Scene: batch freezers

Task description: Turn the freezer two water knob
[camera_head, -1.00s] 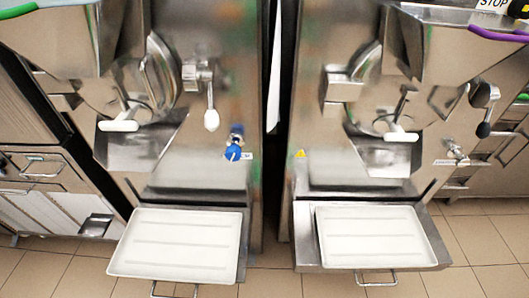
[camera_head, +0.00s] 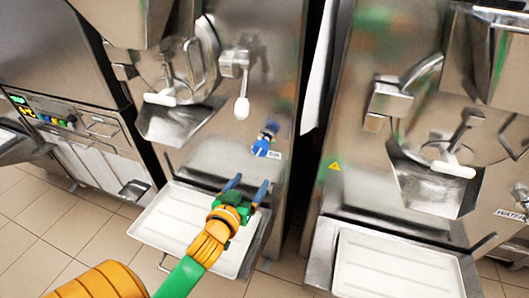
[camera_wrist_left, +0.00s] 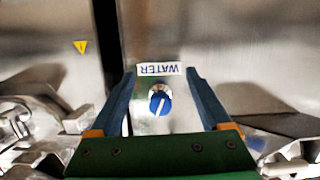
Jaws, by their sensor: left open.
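A blue water knob (camera_head: 262,146) sits on the steel front of the left freezer (camera_head: 215,150), beside a small white label. In the left wrist view the knob (camera_wrist_left: 159,101) shows between my fingers, with a white line on its face and an upside-down "WATER" label (camera_wrist_left: 158,70). My left gripper (camera_head: 250,182) is open and empty, below the knob in the head view, with its blue fingers pointing at the panel. The fingers look apart from the knob. No freezer number is readable. My right gripper is out of view.
A white tray (camera_head: 165,223) lies under the left freezer, partly behind my left arm. A white-tipped lever (camera_head: 242,108) hangs above the knob. The right freezer (camera_head: 365,150) has another white tray (camera_head: 395,268) and a "WATER" label (camera_head: 512,215) at the right edge.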

